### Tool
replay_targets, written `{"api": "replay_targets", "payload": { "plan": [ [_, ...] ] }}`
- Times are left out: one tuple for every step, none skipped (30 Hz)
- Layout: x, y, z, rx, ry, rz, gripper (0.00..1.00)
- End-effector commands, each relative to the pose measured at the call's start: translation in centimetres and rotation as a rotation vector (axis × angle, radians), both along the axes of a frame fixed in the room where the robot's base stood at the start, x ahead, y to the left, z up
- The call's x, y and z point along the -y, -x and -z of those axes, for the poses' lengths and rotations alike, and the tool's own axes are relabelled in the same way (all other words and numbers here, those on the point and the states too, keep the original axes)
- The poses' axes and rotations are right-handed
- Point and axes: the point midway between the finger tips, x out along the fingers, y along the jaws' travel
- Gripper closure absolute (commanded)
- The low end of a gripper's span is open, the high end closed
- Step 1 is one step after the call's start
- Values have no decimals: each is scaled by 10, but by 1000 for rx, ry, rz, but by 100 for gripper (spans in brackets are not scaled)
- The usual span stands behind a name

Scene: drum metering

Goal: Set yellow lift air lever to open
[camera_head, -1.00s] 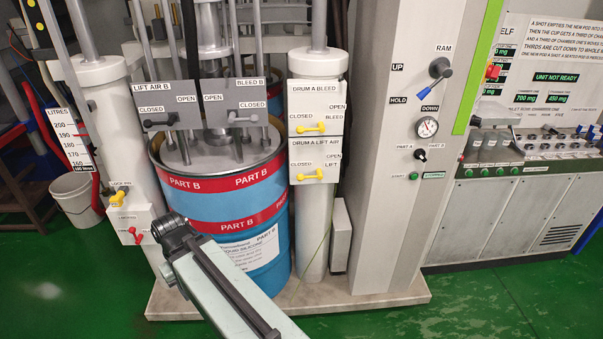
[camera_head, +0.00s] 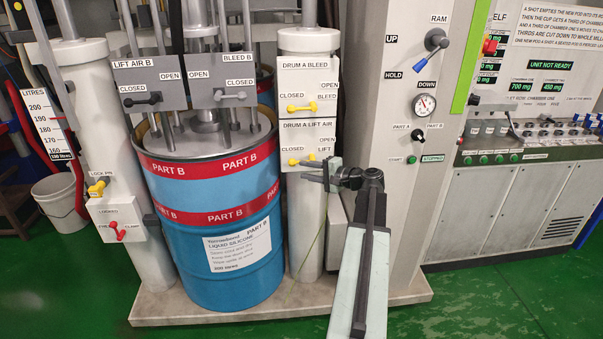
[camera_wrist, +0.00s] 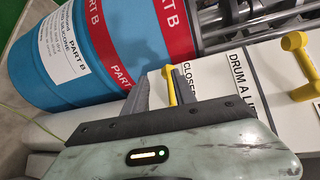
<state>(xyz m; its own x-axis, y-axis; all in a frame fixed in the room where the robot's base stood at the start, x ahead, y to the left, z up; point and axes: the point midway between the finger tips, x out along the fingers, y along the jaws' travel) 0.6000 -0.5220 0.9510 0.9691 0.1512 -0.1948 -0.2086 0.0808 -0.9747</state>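The yellow lift air lever (camera_head: 297,162) is on the white DRUM A LIFT AIR panel (camera_head: 308,133). Its handle points left toward the CLOSED label. My gripper (camera_head: 307,172) is at this lever from the lower right, partly covering the panel's lower edge. In the wrist view, the yellow lever (camera_wrist: 168,84) stands between the two dark fingers of my gripper (camera_wrist: 160,92), nearer the right one. The fingers are apart, and a gap shows on the left side of the lever. Whether the right finger touches it is unclear.
Just above is the similar yellow DRUM A BLEED lever (camera_head: 300,107), also seen in the wrist view (camera_wrist: 298,62). The blue PART B drum (camera_head: 215,230) stands to the left. A grey column (camera_head: 385,225) with RAM controls stands close to the right of my arm.

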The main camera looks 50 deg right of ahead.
Motion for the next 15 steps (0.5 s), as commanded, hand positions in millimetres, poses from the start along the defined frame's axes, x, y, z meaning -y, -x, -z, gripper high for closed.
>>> {"api": "replay_targets", "payload": {
  "plan": [
    [18,11,-1,26,-18,34,68],
    [25,15,-4,39,-26,47,68],
    [30,18,-7,49,-32,57,68],
    [32,20,-8,54,-35,62,68],
    [33,21,-9,57,-37,65,68],
    [33,21,-10,58,-38,65,68],
    [33,20,-10,58,-37,64,68],
    [32,18,-10,57,-37,64,68],
    [32,14,-9,57,-37,63,68],
    [32,9,-8,56,-36,63,68],
    [31,5,-7,56,-37,62,68],
    [31,-2,-6,55,-36,61,68],
    [30,-9,-5,55,-36,60,68],
    [29,-15,-4,55,-36,60,68],
    [29,-22,-2,55,-36,61,68]
  ]
}}
